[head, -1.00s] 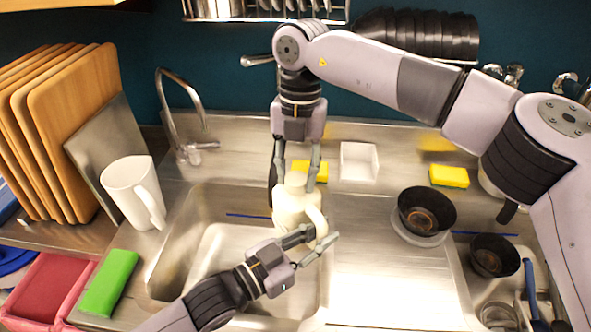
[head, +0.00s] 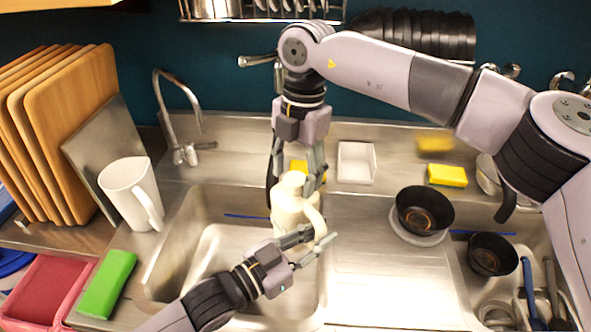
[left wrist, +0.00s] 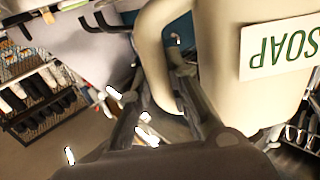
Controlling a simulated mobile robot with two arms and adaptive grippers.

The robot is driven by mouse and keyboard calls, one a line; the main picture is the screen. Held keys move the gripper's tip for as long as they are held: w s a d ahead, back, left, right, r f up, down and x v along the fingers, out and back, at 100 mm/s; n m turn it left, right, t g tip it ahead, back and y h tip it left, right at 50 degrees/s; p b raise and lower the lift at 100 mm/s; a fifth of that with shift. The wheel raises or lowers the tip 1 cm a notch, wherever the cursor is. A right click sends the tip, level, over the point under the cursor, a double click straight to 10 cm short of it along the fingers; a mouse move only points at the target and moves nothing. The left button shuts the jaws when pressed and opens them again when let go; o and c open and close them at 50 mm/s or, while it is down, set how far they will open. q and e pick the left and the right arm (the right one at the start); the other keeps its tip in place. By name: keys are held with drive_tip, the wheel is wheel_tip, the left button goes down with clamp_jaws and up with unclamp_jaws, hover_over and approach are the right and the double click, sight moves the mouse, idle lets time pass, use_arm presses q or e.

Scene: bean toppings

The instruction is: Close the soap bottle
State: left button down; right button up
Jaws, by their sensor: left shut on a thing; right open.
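The cream soap bottle (head: 288,212) is held upright over the sink basin in the head view. In the left wrist view the bottle (left wrist: 225,50) shows large, with a white SOAP label and a looped handle. My left gripper (head: 318,239) is shut on the bottle's handle, low on its right side. My right gripper (head: 296,168) comes down from above, its fingers open around the bottle's top and apart from each other. The cap is hard to tell from the bottle at the top, and I cannot tell whether the fingers touch it.
The sink basin (head: 180,262) lies below the bottle. A white mug (head: 128,192) and a green sponge (head: 106,284) stand left. A white tray (head: 356,163) and black bowl (head: 424,211) are right.

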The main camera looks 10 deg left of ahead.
drive_tip(key=shift+r, duration=0.1)
drive_tip(key=shift+r, duration=2.2)
drive_tip(key=shift+c, duration=0.4)
drive_tip(key=n, duration=0.5)
drive_tip(key=shift+s+a+r, duration=0.1)
drive_tip(key=shift+r, duration=0.15)
drive_tip(key=n, duration=0.6)
drive_tip(key=shift+r, duration=0.35)
drive_tip(key=n, duration=0.6)
drive_tip(key=shift+r+t+h, duration=0.3)
drive_tip(key=shift+r+t, duration=0.05)
drive_tip(key=shift+t, duration=0.05)
drive_tip(key=n, duration=0.3)
drive_tip(key=shift+s+r+n, duration=0.1)
drive_tip(key=shift+r+n, duration=0.1)
drive_tip(key=shift+n, duration=0.1)
drive_tip(key=n, duration=0.3)
drive_tip(key=shift+r+n, duration=0.25)
drive_tip(key=shift+n, duration=0.05)
